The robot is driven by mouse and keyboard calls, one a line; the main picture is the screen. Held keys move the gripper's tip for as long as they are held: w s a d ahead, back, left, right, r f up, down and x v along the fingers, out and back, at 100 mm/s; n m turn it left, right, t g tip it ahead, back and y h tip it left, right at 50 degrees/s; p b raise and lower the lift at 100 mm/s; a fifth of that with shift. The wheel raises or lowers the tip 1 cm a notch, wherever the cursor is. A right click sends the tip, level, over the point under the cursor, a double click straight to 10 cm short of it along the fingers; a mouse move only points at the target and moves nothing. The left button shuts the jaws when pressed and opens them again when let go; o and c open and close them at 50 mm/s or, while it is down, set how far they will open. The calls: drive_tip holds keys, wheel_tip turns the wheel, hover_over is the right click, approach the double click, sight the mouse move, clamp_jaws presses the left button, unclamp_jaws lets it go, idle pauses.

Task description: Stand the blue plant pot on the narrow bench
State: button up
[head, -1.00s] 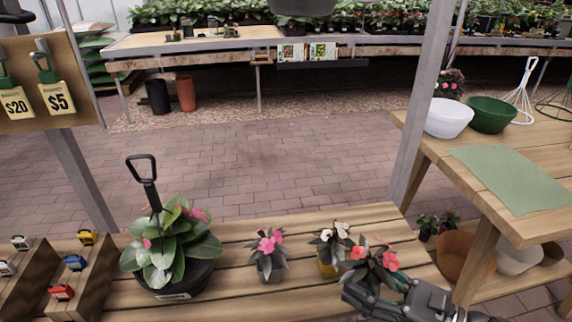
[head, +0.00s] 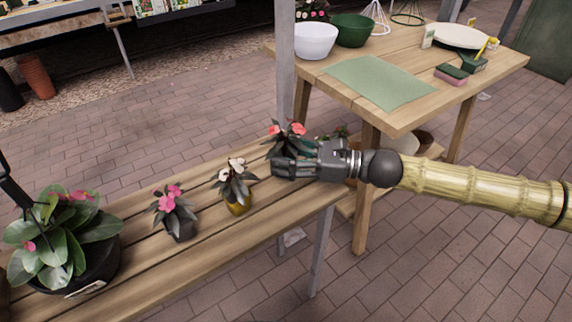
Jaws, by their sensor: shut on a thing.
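My gripper (head: 279,162) is shut at the right end of a narrow slatted wooden bench (head: 205,245). It is around a small potted plant with red flowers (head: 292,131). The fingers hide most of that plant's pot, so its colour is not clear and I cannot tell whether it touches the bench. The plant looks roughly upright. To its left on the bench stand a white-flowered plant in a yellow pot (head: 238,207) and a pink-flowered plant in a dark pot (head: 180,226).
A large plant in a black pot (head: 98,270) stands at the bench's left. A grey post (head: 286,60) rises just behind my gripper. A wooden table (head: 425,115) at right bears a green mat (head: 375,82), a white bowl (head: 316,41) and a green bowl (head: 352,30). Brick floor (head: 190,110) is open behind the bench.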

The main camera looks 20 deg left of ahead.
drive_tip(key=shift+w+a+f, duration=0.1)
drive_tip(key=shift+w, duration=0.45)
drive_tip(key=shift+f+b, duration=0.4)
drive_tip(key=shift+f, duration=1.3)
drive_tip(key=shift+f, duration=0.1)
drive_tip(key=o, duration=1.1)
drive_tip(key=shift+w+d, duration=0.15)
drive_tip(key=shift+d, duration=0.45)
drive_tip(key=d, duration=0.3)
drive_tip(key=w+d+p, duration=0.1)
drive_tip(key=d, duration=0.6)
drive_tip(key=shift+w+d, duration=0.15)
drive_tip(key=shift+d, duration=0.25)
drive_tip(key=shift+p, duration=0.3)
